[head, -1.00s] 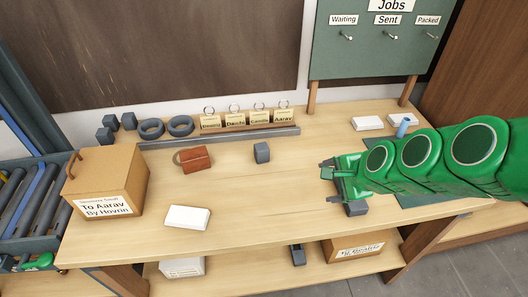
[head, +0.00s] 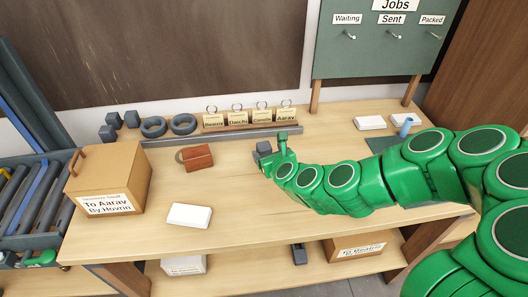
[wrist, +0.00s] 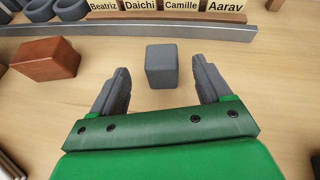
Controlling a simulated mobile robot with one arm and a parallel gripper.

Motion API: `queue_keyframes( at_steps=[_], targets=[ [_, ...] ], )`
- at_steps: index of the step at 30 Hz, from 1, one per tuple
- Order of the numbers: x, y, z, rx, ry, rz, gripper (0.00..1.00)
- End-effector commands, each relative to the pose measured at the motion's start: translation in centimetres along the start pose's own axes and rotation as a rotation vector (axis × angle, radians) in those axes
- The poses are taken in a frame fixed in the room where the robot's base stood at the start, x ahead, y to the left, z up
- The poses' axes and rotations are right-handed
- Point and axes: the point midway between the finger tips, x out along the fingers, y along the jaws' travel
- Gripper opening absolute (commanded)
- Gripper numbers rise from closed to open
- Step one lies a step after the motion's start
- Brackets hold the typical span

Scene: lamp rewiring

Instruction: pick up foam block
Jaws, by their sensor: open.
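A grey block (head: 264,148), which looks like the foam block, stands on the workbench below the tag rack. In the wrist view the grey block (wrist: 161,66) is upright between and slightly beyond my two fingertips. My gripper (wrist: 161,85) is open, with a clear gap on each side of the block. In the head view my gripper (head: 273,157) is at the block and partly covers it.
A reddish-brown block (head: 197,157) lies left of the grey block. A metal rail (head: 220,138) and tag rack (head: 248,126) stand behind it. A white block (head: 189,215) and a cardboard box (head: 108,181) are further left.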

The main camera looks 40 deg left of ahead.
Motion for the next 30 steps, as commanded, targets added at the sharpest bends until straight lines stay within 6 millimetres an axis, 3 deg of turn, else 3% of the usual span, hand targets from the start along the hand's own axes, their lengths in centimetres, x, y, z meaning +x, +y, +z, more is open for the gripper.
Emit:
queue_keyframes(
  at_steps=[7,23,30],
  targets=[
    [1.1,0.3,-1.0,0.107,-0.012,-0.043,0.78],
    [4.0,0.1,-0.9,0.107,-0.015,-0.046,0.78],
    [6.5,-0.1,-1.1,0.104,-0.012,-0.044,0.78]
  ],
)
